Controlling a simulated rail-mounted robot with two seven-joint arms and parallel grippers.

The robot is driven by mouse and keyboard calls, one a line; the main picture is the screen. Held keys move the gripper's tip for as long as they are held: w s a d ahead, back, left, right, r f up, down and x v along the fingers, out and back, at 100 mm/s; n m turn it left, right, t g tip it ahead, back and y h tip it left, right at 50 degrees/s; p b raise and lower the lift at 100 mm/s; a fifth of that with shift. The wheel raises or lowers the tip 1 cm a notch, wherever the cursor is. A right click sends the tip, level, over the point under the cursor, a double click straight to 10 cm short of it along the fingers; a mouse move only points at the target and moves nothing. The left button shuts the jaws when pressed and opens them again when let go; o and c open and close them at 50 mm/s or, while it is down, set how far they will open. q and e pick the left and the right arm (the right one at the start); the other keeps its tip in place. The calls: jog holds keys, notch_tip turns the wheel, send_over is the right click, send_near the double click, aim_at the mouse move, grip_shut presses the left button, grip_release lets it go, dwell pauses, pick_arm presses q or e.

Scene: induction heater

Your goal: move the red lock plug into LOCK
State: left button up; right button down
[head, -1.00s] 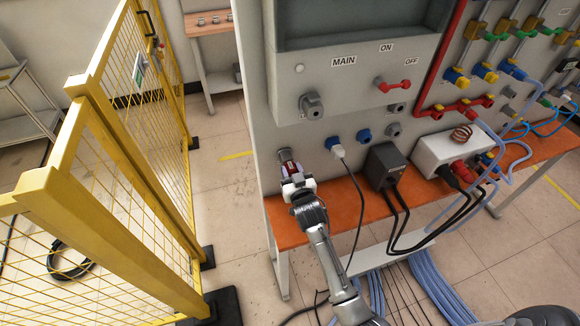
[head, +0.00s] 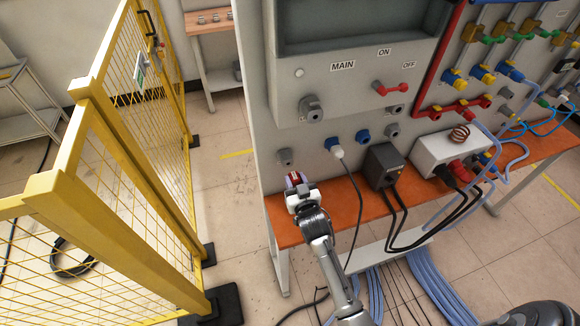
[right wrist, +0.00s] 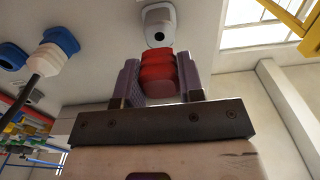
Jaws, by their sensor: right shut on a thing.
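My right gripper (head: 297,185) is in front of the lower left of the grey panel, above the orange bench top. It is shut on the red lock plug (right wrist: 158,72), which sits between its two purple-grey fingers in the right wrist view. A grey socket (head: 285,157) on the panel is just beyond the plug, and it also shows in the right wrist view (right wrist: 158,25). The plug is apart from it, with the socket's dark hole visible. A larger grey socket (head: 312,107) is higher, below MAIN. No LOCK label is readable. My left gripper is not in view.
A white plug (head: 338,152) with a dark cable sits in a blue socket to the right. A black box (head: 383,166) stands on the orange bench (head: 345,204). A red switch handle (head: 393,88) is above. A yellow mesh fence (head: 120,160) stands left, with clear floor between.

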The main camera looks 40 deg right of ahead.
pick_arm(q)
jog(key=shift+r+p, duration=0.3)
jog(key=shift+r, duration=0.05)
pick_arm(e)
jog(key=shift+s+a, duration=0.25)
jog(key=shift+s, duration=0.4)
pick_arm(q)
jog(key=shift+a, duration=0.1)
